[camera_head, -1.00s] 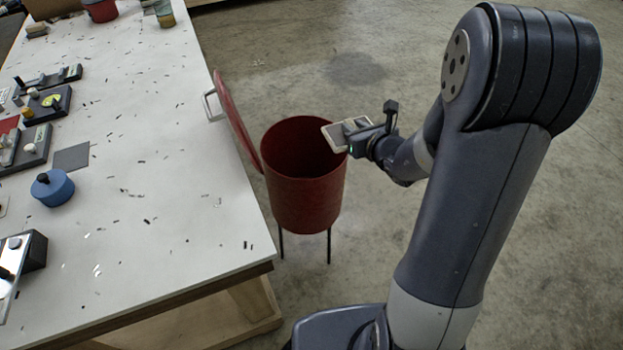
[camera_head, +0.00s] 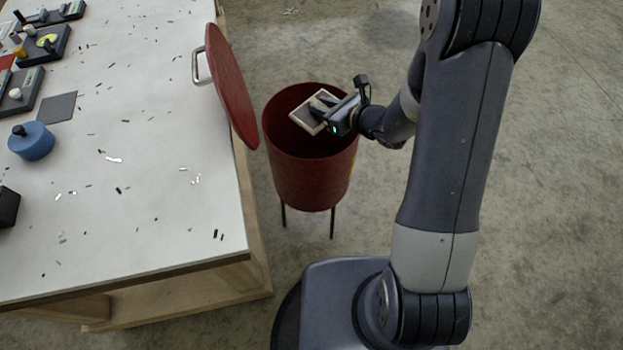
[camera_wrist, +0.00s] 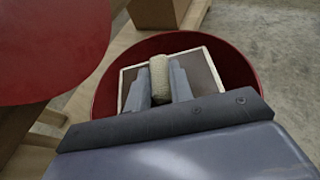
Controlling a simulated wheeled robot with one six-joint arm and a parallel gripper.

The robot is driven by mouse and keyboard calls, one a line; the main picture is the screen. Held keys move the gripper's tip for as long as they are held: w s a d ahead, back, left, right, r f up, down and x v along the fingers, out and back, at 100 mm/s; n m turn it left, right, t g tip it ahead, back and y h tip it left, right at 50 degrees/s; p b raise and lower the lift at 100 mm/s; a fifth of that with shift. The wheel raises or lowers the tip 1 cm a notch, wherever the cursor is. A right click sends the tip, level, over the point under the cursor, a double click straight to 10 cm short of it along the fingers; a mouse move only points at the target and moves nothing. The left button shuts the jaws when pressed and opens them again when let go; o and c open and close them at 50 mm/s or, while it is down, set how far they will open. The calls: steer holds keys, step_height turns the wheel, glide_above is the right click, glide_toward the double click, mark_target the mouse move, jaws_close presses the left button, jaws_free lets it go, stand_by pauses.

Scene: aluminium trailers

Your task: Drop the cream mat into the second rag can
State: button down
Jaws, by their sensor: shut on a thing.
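A round red can (camera_head: 312,182) stands on thin dark legs beside the table, its top open. Its hinged red lid (camera_head: 230,88) is swung up on the left and also shows in the wrist view (camera_wrist: 50,50). My gripper (camera_head: 322,106) is at the can's mouth, shut on the cream mat (camera_head: 303,118). The mat is flat, with a cream edge and a darker middle. In the wrist view, a cream roll-like part of it (camera_wrist: 160,80) sits between the fingers, and the mat lies over the can's opening (camera_wrist: 230,60). Only one can is in view.
A white-topped table (camera_head: 150,210) stands left of the can, strewn with dark and shiny scraps. It holds a blue round container (camera_head: 32,143), a grey square (camera_head: 58,107) and several small fixtures. Concrete floor (camera_head: 560,200) is clear to the right.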

step_height(320, 180, down, 2)
steer(key=shift+f+b, duration=0.25)
steer(key=shift+b, duration=0.25)
steer(key=c, duration=1.2)
jaws_free()
steer(key=shift+o, duration=0.2)
steer(key=shift+d+r, duration=0.1)
steer(key=shift+d, duration=0.05)
steer(key=v, duration=1)
steer(key=shift+s+d+r, duration=0.1)
steer(key=shift+s+d, duration=0.05)
steer(key=shift+s, duration=0.1)
